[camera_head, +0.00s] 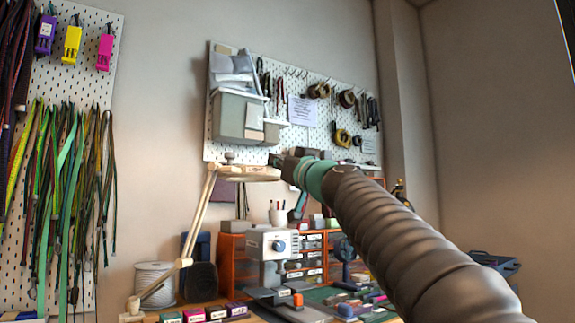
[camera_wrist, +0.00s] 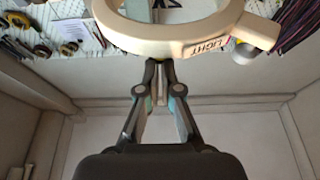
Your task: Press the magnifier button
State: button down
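The magnifier lamp's cream ring (camera_head: 262,175) is held up by a jointed arm in the head view. In the wrist view the ring (camera_wrist: 135,38) fills the top, with a "LIGHT" label (camera_wrist: 208,47) on its rim. A grey rounded knob (camera_wrist: 243,57) shows beside the label; I cannot tell whether it is the button. My gripper (camera_head: 277,160) is close to the ring's right side in the head view. In the wrist view its fingertips (camera_wrist: 159,65) are together just beyond the ring's lower edge, with nothing seen held. Contact with the ring cannot be told.
A pegboard (camera_head: 300,85) with tools and tape rolls hangs behind. Orange drawers (camera_head: 232,258), a white machine (camera_head: 268,243) and a cord spool (camera_head: 155,283) stand on the bench below. Coloured cords (camera_head: 70,190) hang at the left. The wall at right is bare.

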jog(key=shift+w+a+f, duration=0.15)
jog(key=shift+w+f, duration=0.25)
jog(key=shift+f, duration=0.25)
jog(key=shift+r, duration=0.15)
notch_tip(320, 180, up, 5)
jog(key=p, duration=0.4)
jog(key=b+v, duration=0.6)
jog(key=v, duration=0.5)
jog(key=shift+a+r, duration=0.15)
jog(key=shift+r, duration=0.05)
